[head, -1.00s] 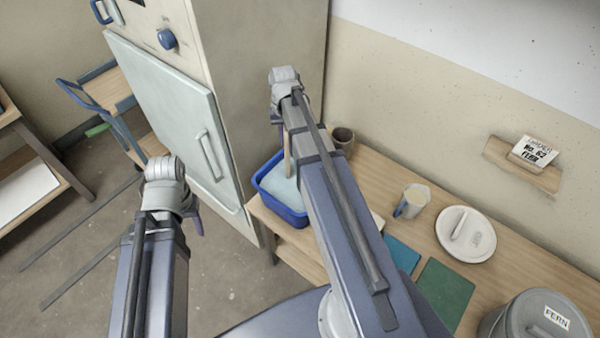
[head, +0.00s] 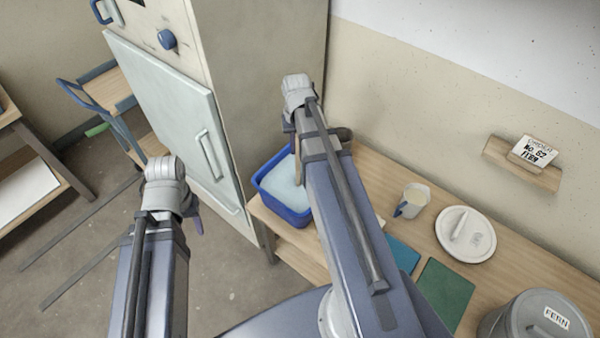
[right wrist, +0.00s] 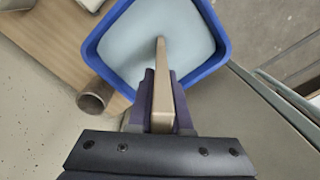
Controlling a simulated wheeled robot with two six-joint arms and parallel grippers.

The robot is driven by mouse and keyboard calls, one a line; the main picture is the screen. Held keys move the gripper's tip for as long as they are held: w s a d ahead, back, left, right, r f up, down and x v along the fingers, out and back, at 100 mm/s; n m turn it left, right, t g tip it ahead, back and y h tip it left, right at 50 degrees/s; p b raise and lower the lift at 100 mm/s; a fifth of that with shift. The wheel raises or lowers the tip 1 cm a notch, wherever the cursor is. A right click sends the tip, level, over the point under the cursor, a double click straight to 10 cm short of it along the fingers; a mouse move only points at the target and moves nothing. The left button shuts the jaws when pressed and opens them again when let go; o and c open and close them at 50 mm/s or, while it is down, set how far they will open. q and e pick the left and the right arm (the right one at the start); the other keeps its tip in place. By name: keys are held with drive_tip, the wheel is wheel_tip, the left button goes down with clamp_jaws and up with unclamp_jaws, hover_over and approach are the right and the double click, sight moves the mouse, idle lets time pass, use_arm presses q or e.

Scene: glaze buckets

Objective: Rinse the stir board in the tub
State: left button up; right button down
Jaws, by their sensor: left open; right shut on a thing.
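The stir board (right wrist: 162,75) is a long wooden strip, held in my right gripper (right wrist: 162,110), whose dark fingers are shut on it. In the head view the right gripper (head: 291,126) is above the back of the tub, with the board (head: 298,155) hanging down, partly hidden by my arm. The blue tub (head: 268,194) holds pale water (head: 284,188); its rim also shows in the right wrist view (right wrist: 222,50). The board's far end lies over the water; I cannot tell whether it dips in. My left gripper (head: 198,220) is open and empty, left of the tub.
A dark cup (right wrist: 95,97) stands close beside the tub. On the bench are a jug (head: 413,200), a white lid (head: 466,233), blue and green mats (head: 445,294) and a grey bucket (head: 540,320). A tall kiln (head: 270,80) rises behind and left of the tub.

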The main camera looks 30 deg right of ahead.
wheel_tip(320, 180, up, 12)
drive_tip(key=d+p, duration=0.1)
drive_tip(key=p, duration=1.1)
drive_tip(key=shift+w, duration=0.25)
idle(0.7)
wheel_tip(320, 180, up, 5)
drive_tip(key=p, duration=0.4)
drive_tip(key=shift+f+p, duration=0.1)
drive_tip(key=shift+p, duration=0.3)
drive_tip(key=shift+f, duration=0.1)
